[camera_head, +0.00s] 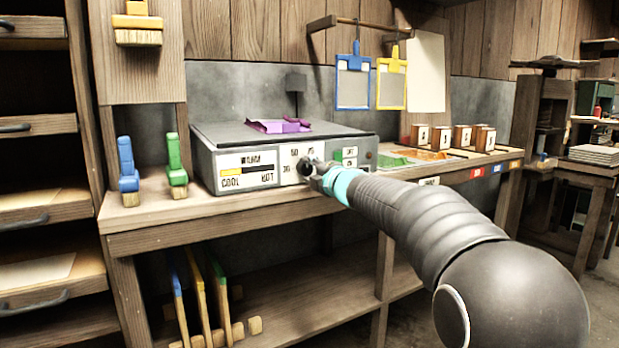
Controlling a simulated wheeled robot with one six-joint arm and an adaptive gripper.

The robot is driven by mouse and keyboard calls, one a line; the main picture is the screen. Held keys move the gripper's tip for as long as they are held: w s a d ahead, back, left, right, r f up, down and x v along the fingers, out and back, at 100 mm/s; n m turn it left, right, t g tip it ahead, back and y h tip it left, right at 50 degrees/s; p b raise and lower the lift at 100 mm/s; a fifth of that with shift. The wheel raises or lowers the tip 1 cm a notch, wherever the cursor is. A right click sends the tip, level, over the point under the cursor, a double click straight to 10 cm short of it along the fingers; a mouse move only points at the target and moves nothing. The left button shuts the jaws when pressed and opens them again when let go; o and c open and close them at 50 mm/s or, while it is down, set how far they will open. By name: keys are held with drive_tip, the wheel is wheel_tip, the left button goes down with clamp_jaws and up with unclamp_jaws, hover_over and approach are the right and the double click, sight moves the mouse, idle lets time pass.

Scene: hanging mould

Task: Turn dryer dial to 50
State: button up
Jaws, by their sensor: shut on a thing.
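The dryer (235,143) is a grey box with a flat top on the wooden workbench. Its front has a gauge (247,170) marked from COOL to HOT, with a yellow bar at the left part. To the right is a pale dial panel (288,153) with small number marks, too small to read surely. The black dial (306,168) sits on this panel. My gripper (314,172) reaches in from the right and is shut on the dial. The gripper and arm hide part of the panel, and the dial's pointer cannot be made out.
A purple piece (278,126) lies on the dryer top. Green and white buttons (349,153) are right of the dial. Blue (127,165) and green (175,160) brushes stand left. Wooden blocks (462,136) stand on the bench at right. Blue (353,85) and yellow (391,85) frames hang above.

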drive_tip(key=shift+a+n+b, duration=0.1)
drive_tip(key=shift+n+b, duration=0.75)
drive_tip(key=shift+n, duration=1.15)
drive_tip(key=o, duration=1.2)
drive_tip(key=shift+c, duration=0.2)
drive_tip(key=v, duration=1.2)
